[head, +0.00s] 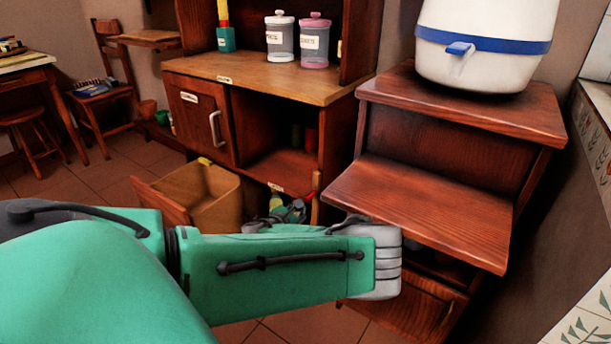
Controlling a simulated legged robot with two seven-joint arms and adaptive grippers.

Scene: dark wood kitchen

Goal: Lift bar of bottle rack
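A green and grey arm of mine comes in from the left and spans the lower middle of the head view. Beyond its upper edge, a dark mechanical shape (293,212) shows in part, low in front of the cabinet; it looks like my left gripper. Its fingers cannot be made out, nor whether it holds anything. A small upright wooden post (315,197) stands just right of it. Small yellow, green and red items show beside it; they may be bottles. I cannot clearly tell the rack or its bar, as my arm hides much there. My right gripper is out of view.
A wooden cabinet (262,78) carries two jars (279,40) (314,42). An open wooden box or drawer (195,195) sticks out low on the left. A stepped wooden unit (430,205) with a white container (487,50) stands close on the right.

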